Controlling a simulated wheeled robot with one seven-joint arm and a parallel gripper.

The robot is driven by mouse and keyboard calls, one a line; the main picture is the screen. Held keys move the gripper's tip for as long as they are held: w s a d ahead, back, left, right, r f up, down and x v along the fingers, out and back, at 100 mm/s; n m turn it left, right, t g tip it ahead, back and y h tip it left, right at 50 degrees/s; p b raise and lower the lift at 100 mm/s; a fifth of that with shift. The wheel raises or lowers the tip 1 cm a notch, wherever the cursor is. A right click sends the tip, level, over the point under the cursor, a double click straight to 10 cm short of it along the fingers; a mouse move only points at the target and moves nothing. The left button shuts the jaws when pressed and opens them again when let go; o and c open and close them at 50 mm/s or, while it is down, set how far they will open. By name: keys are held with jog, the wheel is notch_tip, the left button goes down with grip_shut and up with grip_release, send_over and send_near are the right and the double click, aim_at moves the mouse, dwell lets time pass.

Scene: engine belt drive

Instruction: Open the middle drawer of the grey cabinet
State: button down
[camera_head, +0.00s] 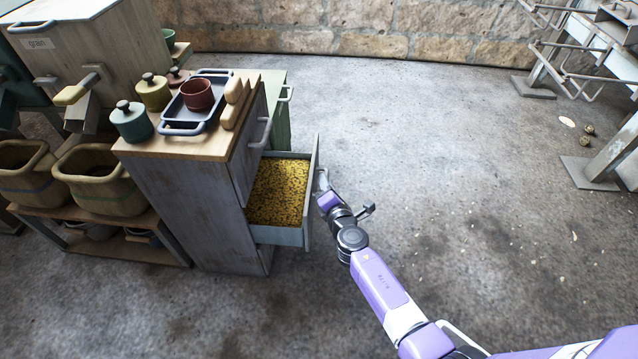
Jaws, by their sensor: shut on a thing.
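The grey cabinet (180,198) stands left of centre under a wooden top. One of its drawers (283,236) is pulled out to the right, and yellow grain-like contents show inside it. A drawer front above it, with a handle (267,131), is closed. My gripper (322,182) is at the outer face of the open drawer's front and is shut on its handle. The handle is mostly hidden by my gripper. The part of the cabinet below the open drawer is partly hidden.
On the cabinet top are lidded pots (131,121), a blue tray (183,122) and a reddish bowl (197,94). Baskets (98,180) stand on a low rack at left. A metal frame (600,150) stands at far right.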

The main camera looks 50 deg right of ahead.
jog(key=shift+s+d, duration=0.2)
jog(key=shift+s, duration=0.15)
jog(key=c, duration=1.7)
grip_release()
jog(key=p+v, duration=0.1)
jog(key=v, duration=0.6)
jog(key=shift+s+a, duration=0.25)
jog(key=shift+s, duration=0.05)
